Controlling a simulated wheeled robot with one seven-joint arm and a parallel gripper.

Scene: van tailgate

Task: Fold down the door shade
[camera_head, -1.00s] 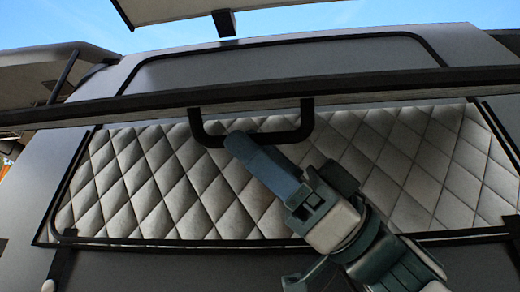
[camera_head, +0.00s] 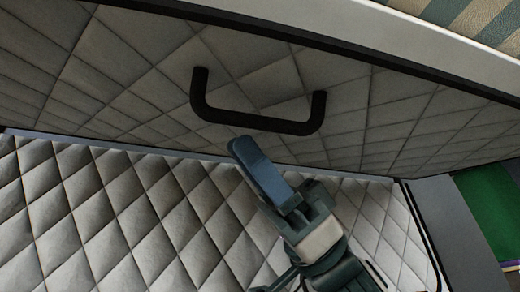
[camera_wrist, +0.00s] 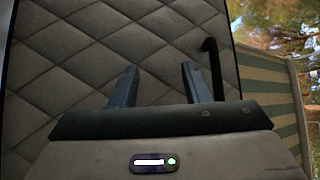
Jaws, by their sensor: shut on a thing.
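The door shade (camera_head: 345,75) is a grey quilted panel with a dark edge. It slants across the top of the head view and also fills much of the wrist view (camera_wrist: 95,55). A black U-shaped handle (camera_head: 258,122) hangs from its face. My gripper (camera_head: 240,146) comes from lower right with its tips at the handle's crossbar. In the wrist view the two fingers show spaced apart, with part of the handle (camera_wrist: 213,68) right of the right finger.
A lighter quilted panel (camera_head: 100,215) lies below the shade, behind my arm. A pale edge and striped fabric (camera_head: 475,30) are at upper right. A green surface (camera_head: 490,210) shows at far right. Trees (camera_wrist: 275,25) show outdoors.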

